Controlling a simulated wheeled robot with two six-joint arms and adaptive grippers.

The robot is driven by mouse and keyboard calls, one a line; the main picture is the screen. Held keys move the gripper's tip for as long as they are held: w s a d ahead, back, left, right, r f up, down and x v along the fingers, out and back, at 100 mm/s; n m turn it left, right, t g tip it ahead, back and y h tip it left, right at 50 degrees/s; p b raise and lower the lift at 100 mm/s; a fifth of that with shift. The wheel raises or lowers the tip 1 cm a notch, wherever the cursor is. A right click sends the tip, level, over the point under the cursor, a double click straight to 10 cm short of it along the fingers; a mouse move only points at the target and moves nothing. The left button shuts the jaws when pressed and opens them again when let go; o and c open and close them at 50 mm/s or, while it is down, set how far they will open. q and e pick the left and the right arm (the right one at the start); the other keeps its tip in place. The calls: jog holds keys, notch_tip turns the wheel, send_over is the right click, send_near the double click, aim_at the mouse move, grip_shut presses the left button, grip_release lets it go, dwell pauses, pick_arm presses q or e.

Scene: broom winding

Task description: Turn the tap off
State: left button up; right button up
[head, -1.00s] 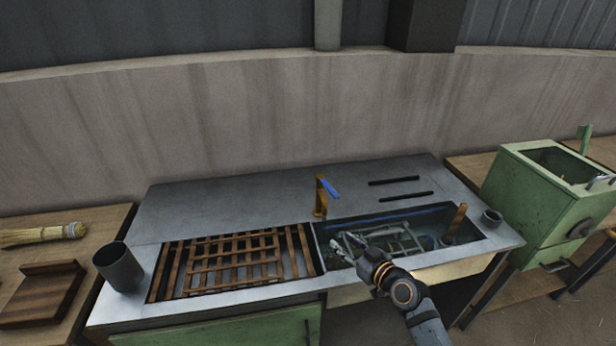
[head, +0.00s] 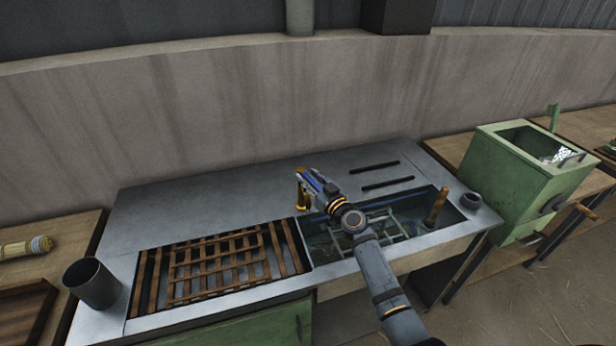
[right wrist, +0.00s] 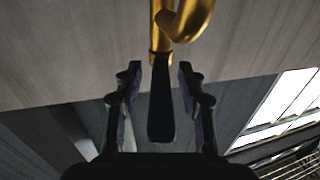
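The brass tap (head: 301,199) stands at the back edge of the sink basin (head: 316,262), partly hidden by my right gripper (head: 311,180). In the right wrist view, the tap (right wrist: 176,22) is at the top, with its curved spout to the right. Its lever (right wrist: 160,104), dark in this view, runs between my right gripper's two fingers (right wrist: 159,72). Gaps show on both sides of the lever, so the gripper is open around it and not closed on it. Whether water flows from the spout cannot be told. My left gripper is not in view.
Slatted wooden racks (head: 215,268) lie left of the basin. A dark metal cup (head: 92,285) stands at the counter's left end. A wooden handle (head: 437,204) sticks up from the basin's right side. A green machine (head: 520,180) stands at right. The counter behind the racks is clear.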

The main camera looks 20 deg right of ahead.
jog(key=shift+w+a, duration=0.2)
jog(key=shift+w, duration=0.25)
grip_shut()
